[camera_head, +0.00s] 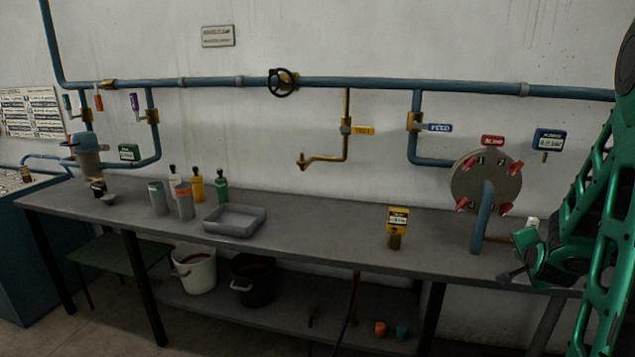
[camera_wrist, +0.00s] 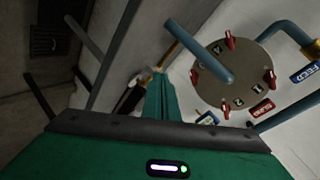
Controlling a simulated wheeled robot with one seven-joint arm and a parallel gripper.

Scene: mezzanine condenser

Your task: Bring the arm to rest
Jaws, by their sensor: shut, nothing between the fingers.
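My green arm comes down the right side of the head view. My gripper (camera_head: 522,262) is at the right end of the grey bench (camera_head: 330,240), near its front edge and to the right of the bent blue pipe of the round flange. In the wrist view my gripper (camera_wrist: 160,85) shows as green fingers shut together, with nothing held. The grey flange (camera_head: 486,180) with red clamps is on the wall; it also shows in the wrist view (camera_wrist: 240,85), apart from the fingers. Part of my gripper is hidden behind my own arm links.
A yellow-topped device (camera_head: 398,220) stands on the bench left of the flange. A grey tray (camera_head: 236,222), several bottles and grey cups stand further left. Blue pipes (camera_head: 400,84) run along the wall. Buckets (camera_head: 195,272) sit on the lower shelf. The bench middle is clear.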

